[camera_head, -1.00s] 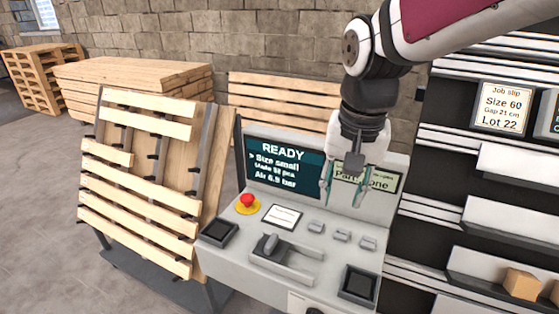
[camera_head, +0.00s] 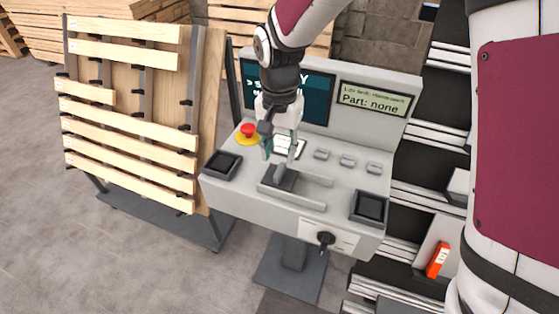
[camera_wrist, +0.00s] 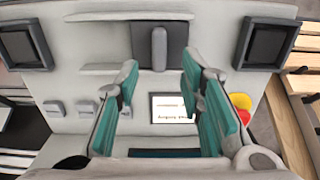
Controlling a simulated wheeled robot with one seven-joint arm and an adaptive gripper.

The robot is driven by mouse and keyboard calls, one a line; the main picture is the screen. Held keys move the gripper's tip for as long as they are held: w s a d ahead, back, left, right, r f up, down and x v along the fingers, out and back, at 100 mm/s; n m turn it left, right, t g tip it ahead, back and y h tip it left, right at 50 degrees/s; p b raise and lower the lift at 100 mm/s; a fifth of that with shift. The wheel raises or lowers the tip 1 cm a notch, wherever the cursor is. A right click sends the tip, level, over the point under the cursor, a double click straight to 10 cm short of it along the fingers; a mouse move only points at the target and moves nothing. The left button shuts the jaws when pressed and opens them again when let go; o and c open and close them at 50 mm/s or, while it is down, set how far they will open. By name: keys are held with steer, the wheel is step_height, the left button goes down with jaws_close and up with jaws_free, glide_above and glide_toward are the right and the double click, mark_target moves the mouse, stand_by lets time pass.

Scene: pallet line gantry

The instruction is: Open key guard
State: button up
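The grey console (camera_head: 330,195) stands in the middle of the head view. A black key-like knob (camera_head: 326,239) sits on a white plate on its front face; I cannot tell whether a guard covers it. Three small grey covers (camera_head: 346,161) lie closed-looking on the sloped top. A grey upright handle (camera_head: 281,174) on a dark slot plate stands between two low rails; the handle also shows in the wrist view (camera_wrist: 159,48). My gripper (camera_head: 281,151) is open and empty above the console, just behind the handle. Its teal fingers (camera_wrist: 160,76) are spread in the wrist view.
A red button on a yellow base (camera_head: 247,132) and a white card (camera_wrist: 172,107) are close to my fingers. Black square pads (camera_head: 222,165) sit at both console ends. A slatted pallet rack (camera_head: 130,120) stands left, shelving (camera_head: 430,195) right. Floor in front is clear.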

mark_target(280, 169)
step_height(280, 169, down, 6)
steer(key=shift+r, duration=0.15)
steer(key=shift+c, duration=0.2)
jaws_close()
